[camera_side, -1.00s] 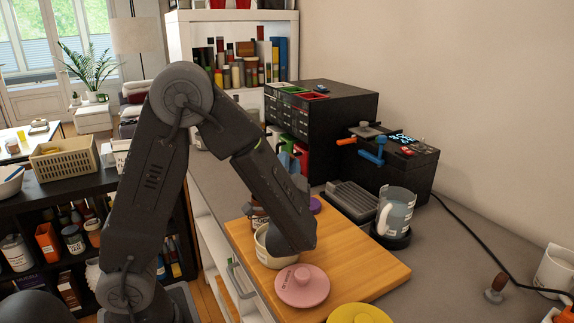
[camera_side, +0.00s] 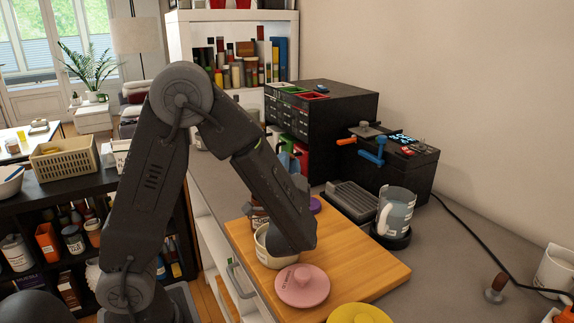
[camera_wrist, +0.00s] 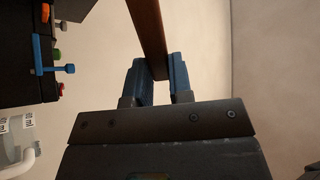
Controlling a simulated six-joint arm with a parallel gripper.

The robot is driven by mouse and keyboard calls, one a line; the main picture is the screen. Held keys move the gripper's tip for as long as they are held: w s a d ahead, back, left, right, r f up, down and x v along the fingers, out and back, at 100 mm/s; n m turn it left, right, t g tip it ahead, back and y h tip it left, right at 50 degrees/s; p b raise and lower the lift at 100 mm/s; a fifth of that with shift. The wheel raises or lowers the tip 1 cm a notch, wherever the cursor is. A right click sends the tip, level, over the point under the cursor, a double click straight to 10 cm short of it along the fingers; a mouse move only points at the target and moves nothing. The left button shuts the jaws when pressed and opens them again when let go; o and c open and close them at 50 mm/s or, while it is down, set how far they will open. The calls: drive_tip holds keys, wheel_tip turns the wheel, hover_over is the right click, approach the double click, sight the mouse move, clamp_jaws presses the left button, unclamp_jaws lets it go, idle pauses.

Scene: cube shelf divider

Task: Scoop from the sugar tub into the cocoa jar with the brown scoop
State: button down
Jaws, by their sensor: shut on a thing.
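In the wrist view my gripper (camera_wrist: 160,82) has its two blue fingers closed on the flat brown handle of the brown scoop (camera_wrist: 149,35). The scoop's bowl is out of that view. In the side view the end of my arm hangs over the wooden board and hides the fingers and the scoop. A cream tub (camera_side: 265,250) stands on the board, partly behind my arm; I cannot read its label. A brown jar (camera_side: 257,217) shows only in part behind it. A pink lid (camera_side: 302,285) and a yellow lid (camera_side: 358,315) lie in front.
The wooden board (camera_side: 375,268) has free room on its right. A measuring jug (camera_side: 395,212) on a dark base, a black drawer cabinet (camera_side: 330,120) and a grinder-like black box with a blue handle (camera_side: 374,152) stand behind. A purple lid (camera_side: 315,205) lies behind my arm.

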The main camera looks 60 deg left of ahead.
idle(0.4)
drive_tip(key=shift+w+a+r+n+g+y, duration=0.1)
drive_tip(key=shift+w+a+n+g+y, duration=0.2)
drive_tip(key=shift+g, duration=0.3)
drive_tip(key=shift+w+a+r+n+g+y, duration=0.15)
drive_tip(key=shift+n+g, duration=0.25)
drive_tip(key=shift+g, duration=0.2)
drive_tip(key=w+a+r+n+g+h, duration=0.2)
drive_tip(key=a+n+g+h, duration=0.5)
drive_tip(key=a+g+h, duration=0.45)
drive_tip(key=a+f+h, duration=0.1)
drive_tip(key=h, duration=0.2)
drive_tip(key=a+f+h, duration=0.1)
drive_tip(key=f+h, duration=0.1)
drive_tip(key=h, duration=0.1)
drive_tip(key=a+f+t+h, duration=0.1)
drive_tip(key=h, duration=0.2)
drive_tip(key=shift+s+f+h, duration=0.25)
drive_tip(key=shift+h, duration=0.15)
